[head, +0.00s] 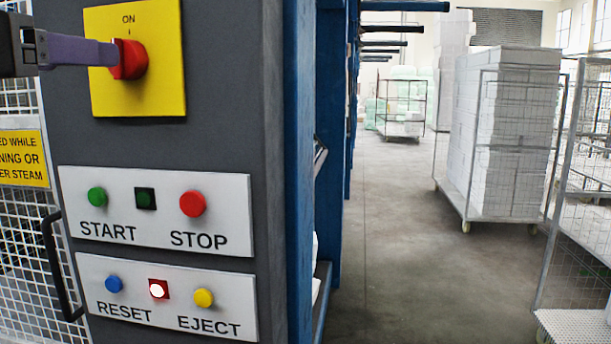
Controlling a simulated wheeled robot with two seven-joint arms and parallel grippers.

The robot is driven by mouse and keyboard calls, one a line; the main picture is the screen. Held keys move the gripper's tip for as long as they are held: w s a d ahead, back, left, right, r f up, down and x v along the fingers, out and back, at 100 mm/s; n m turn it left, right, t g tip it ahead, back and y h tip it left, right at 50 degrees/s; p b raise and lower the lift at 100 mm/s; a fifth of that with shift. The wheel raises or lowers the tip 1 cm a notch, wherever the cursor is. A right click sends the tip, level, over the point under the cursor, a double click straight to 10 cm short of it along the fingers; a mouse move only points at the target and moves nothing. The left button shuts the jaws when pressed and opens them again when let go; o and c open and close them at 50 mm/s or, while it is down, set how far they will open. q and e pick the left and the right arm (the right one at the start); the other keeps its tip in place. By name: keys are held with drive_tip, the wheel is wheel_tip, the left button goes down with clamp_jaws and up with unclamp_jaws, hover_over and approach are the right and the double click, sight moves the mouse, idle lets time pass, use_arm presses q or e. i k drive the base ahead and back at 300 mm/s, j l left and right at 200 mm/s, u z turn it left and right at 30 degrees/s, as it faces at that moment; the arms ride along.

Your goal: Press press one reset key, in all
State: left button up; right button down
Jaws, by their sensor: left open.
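The blue RESET key (114,284) sits on the lower white label plate (208,283) of the grey control panel. Beside it are a square red lamp with a bright white centre (158,289) and a yellow EJECT key (204,298). The upper plate has a green START key (97,197), a dark green square lamp (145,198) and a red STOP key (193,203). Above, a red rotary switch (128,59) sits on a yellow plate (161,86) marked ON. My left gripper (113,54) is at the switch, its purple finger overlapping the knob's left side; I cannot tell if they touch. My right gripper is out of view.
A black handle (57,262) and white mesh guard (18,268) are left of the panel, with a yellow warning sign (23,158). Blue press frames (333,145) stand to its right. A cart of white blocks (508,135) and a wire rack (585,190) flank the open floor.

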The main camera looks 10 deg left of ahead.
sight(113, 284)
drive_tip(key=k+l, duration=0.35)
drive_tip(key=l, duration=0.15)
drive_tip(key=k+l, duration=0.4)
drive_tip(key=l, duration=0.1)
